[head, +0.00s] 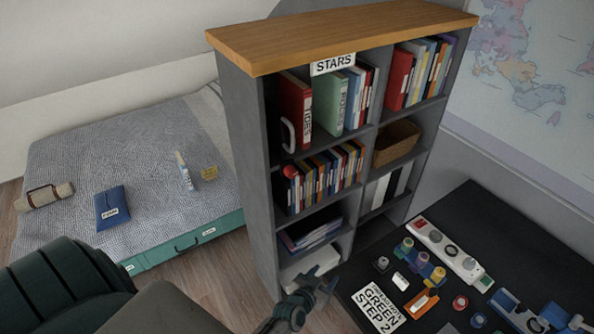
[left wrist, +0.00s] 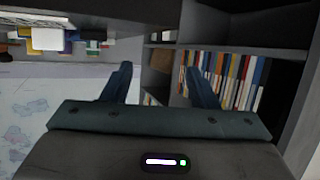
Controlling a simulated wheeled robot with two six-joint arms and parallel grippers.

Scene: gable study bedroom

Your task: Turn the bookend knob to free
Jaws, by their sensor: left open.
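A red knob (head: 289,171) shows at the left end of the row of books (head: 325,180) in the second shelf level of the grey bookcase (head: 245,150). The bookend behind it is mostly hidden, and I cannot read the knob's setting. My left gripper (head: 298,306) is low in front of the bookcase, well below the knob and apart from it. In the left wrist view, its two fingers (left wrist: 160,85) are spread with nothing between them. Shelf compartments and a row of books (left wrist: 228,80) lie beyond them; the knob is not seen there. My right gripper is not in view.
A white curved handle (head: 287,133) stands beside the red binder (head: 296,105) above the knob. A dark table (head: 455,215) with several small devices is at right. A bed (head: 130,150) is at left, with wooden floor (head: 195,270) between.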

